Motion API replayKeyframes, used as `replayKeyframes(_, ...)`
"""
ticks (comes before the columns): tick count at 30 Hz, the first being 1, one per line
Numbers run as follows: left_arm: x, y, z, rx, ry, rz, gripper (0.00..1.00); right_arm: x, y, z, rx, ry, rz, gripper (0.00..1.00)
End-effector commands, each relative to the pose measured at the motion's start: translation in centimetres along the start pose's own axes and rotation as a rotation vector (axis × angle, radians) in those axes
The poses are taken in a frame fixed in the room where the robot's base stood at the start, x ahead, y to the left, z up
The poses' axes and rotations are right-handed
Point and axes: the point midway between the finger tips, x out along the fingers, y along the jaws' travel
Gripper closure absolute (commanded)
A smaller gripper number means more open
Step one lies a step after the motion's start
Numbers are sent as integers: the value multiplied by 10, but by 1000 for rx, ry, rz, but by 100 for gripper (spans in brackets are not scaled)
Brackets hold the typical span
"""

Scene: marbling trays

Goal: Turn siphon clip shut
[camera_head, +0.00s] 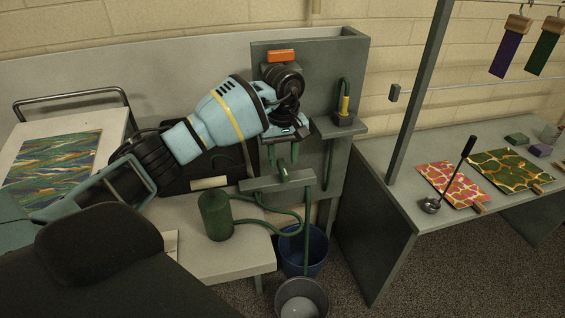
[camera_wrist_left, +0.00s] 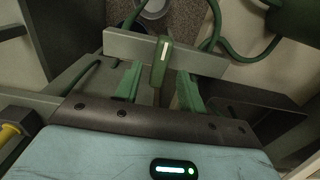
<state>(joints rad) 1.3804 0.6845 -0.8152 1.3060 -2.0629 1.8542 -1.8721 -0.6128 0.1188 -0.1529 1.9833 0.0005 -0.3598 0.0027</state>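The siphon clip is a small green lever with a pale stripe (camera_head: 283,173), on a grey bar (camera_head: 258,184) across the front of the dark panel. In the left wrist view the clip (camera_wrist_left: 161,62) stands upright in the picture, across the bar (camera_wrist_left: 125,45). My left gripper (camera_head: 283,157) points down just above the clip. Its two green fingers (camera_wrist_left: 158,84) are apart, one to each side of the clip's lower end in the wrist view. I see a gap on both sides and cannot tell any contact. My right gripper is not in view.
Green hoses (camera_head: 270,228) loop from a green canister (camera_head: 215,214) on the bench. A blue bucket (camera_head: 318,250) and a grey bucket (camera_head: 300,300) stand below. A small shelf (camera_head: 342,130) holds a yellow-handled item right of my gripper. A table with marbled sheets is at right.

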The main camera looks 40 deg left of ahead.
Motion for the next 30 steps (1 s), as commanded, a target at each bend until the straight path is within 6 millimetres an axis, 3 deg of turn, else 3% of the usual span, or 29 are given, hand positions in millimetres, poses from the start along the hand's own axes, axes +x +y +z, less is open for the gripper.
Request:
replayKeyframes(6,22,0,0,1,0,0,60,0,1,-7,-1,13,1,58)
replayKeyframes(17,27,0,0,0,1,0,60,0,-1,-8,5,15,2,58)
replayKeyframes(26,27,0,0,0,0,0,99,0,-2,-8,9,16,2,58)
replayKeyframes(30,27,0,0,-1,1,0,100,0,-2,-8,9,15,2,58)
